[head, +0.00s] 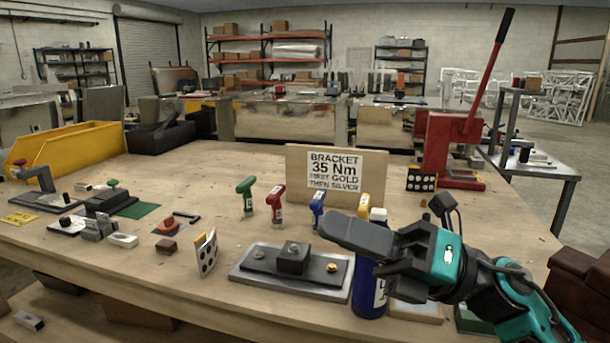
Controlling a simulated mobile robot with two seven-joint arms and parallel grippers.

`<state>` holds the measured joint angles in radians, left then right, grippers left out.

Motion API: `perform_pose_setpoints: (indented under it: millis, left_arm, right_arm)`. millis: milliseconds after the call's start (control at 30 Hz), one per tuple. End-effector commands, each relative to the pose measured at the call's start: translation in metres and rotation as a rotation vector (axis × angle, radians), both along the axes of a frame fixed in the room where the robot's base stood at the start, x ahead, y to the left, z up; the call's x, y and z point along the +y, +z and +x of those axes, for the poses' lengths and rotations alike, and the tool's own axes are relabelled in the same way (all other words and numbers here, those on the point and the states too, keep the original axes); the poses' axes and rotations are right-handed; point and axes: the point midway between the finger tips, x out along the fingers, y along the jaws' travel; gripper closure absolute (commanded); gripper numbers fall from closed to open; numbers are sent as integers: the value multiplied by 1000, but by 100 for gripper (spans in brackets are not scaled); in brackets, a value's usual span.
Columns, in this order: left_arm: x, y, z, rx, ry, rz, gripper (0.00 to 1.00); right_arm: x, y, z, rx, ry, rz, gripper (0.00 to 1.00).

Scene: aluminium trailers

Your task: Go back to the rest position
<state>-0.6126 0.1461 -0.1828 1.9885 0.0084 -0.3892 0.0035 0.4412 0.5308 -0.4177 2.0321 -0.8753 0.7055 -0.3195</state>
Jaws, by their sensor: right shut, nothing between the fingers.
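My right gripper (338,232) reaches in from the lower right, over the front of the wooden table. It is shut and empty. Its dark fingers point left, above the right end of the bracket plate and in front of the blue driver. Part of a blue bottle (369,290) shows behind and below the gripper. My left gripper is not in view. The metal plate (245,287) carries a dark bracket (293,260) with a silver bolt on the left and a gold bolt on the right.
Green (246,193), red (275,202), blue (318,208) and yellow (363,206) drivers stand before a sign (372,165). A red press (440,150) stands at the back right. A yellow bin (75,150) is at the left. Small blocks and fixtures crowd the left side.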

Motion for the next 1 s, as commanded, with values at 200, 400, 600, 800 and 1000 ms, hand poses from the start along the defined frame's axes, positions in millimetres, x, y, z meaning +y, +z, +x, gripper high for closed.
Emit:
perform_pose_setpoints:
  millis: [200,400,600,800,1000]
  left_arm:
    - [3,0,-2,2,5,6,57]
    - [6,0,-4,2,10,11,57]
    - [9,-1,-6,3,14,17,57]
    - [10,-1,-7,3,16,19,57]
    - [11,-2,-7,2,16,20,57]
  right_arm:
    - [-41,-67,45,646,-154,424,100]
    - [-89,-191,53,1250,-362,776,100]
    - [-121,-326,-1,1777,-594,1069,100]
    - [-131,-405,-68,2096,-764,1247,100]
    - [-133,-427,-94,2195,-822,1307,100]
